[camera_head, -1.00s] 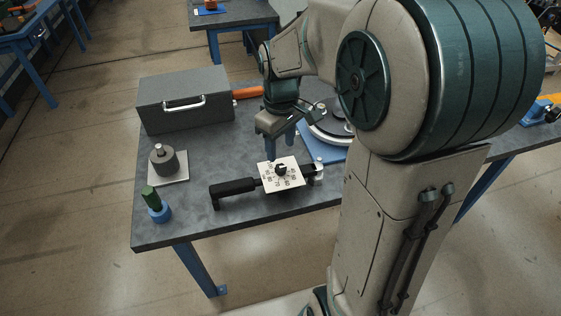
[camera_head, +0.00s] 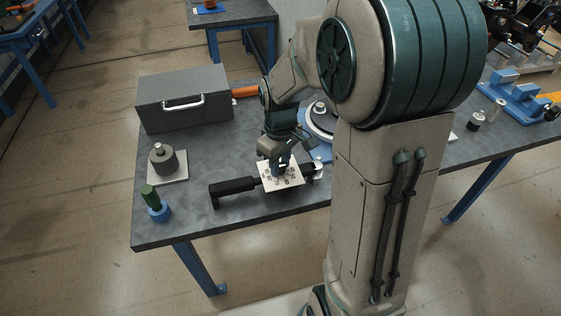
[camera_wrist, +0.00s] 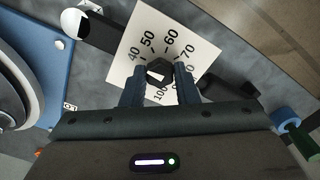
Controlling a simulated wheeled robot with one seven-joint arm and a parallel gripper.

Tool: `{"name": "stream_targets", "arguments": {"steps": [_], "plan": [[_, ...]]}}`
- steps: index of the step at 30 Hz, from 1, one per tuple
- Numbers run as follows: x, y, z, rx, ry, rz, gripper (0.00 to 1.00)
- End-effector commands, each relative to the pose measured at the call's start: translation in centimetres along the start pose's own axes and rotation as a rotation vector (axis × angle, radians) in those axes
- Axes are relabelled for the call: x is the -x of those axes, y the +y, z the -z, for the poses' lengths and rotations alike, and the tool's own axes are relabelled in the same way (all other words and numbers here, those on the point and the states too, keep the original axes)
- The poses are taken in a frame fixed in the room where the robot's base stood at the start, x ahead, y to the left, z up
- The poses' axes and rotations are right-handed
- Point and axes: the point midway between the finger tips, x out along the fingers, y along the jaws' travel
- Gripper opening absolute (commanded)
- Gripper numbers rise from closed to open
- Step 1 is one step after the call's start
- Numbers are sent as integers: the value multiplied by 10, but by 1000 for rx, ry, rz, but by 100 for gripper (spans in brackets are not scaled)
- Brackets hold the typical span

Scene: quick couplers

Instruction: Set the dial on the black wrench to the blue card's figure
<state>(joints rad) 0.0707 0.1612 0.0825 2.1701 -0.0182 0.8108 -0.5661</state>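The black wrench (camera_head: 232,187) lies across the front of the grey table, its thick handle to the left. It carries a square white scale plate (camera_wrist: 127,75) with black figures; 40, 50, 60, 70 and 100 are readable in the wrist view. A black six-sided dial knob (camera_wrist: 159,71) sits on the plate; I cannot read its setting. My gripper (camera_wrist: 160,76) is down at the plate, one blue finger on each side of the knob. The fingers look very close to it, but whether they press on it is unclear. It also shows in the head view (camera_head: 279,170). I see no blue card.
A grey toolbox (camera_head: 185,98) stands at the back left. A dark weight on a pale plate (camera_head: 168,164) and a green-and-blue cylinder (camera_head: 157,206) stand left of the wrench. A blue-based round device (camera_wrist: 30,75) is close beside the wrench's far end.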

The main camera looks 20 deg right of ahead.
Motion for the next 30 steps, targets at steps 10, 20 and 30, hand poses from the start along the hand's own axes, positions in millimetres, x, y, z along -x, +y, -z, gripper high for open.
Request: {"name": "stream_targets", "arguments": {"steps": [10,20,30], "plan": [[0,0,0,-56,0,0,4],[0,0,0,-284,0,0,4],[0,0,0,-537,1,-1,4]]}}
